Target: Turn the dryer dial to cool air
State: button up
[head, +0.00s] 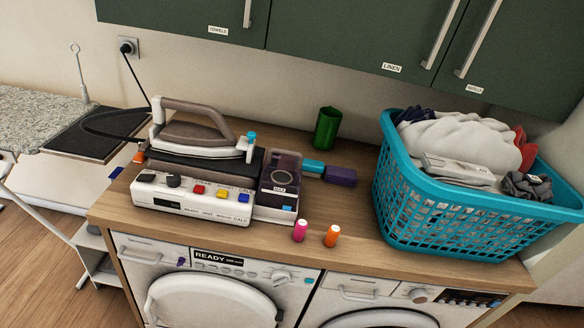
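Two white front-loading machines stand side by side under a wooden worktop. The left machine (215,300) has a display reading READY, a white dial (281,278) and a round door partly cut off by the picture's bottom edge. The right machine (345,308) has a dial (420,296) with a brownish face and a dark panel (470,299) at its right. I cannot tell from the labels which machine is the dryer, nor read either dial's setting. My gripper is not in view.
On the worktop (340,222) stand a steam iron (195,125) on its base, a green cup (327,128), pink (300,230) and orange (332,236) bottles near the front edge, and a teal laundry basket (440,215). Green cupboards (345,35) hang above. An ironing board (70,178) is left.

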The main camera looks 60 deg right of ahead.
aim_at(279, 277)
jog(key=k, duration=1.15)
jog(key=z, duration=1.3)
jog(key=i, duration=1)
jog(key=u, duration=0.05)
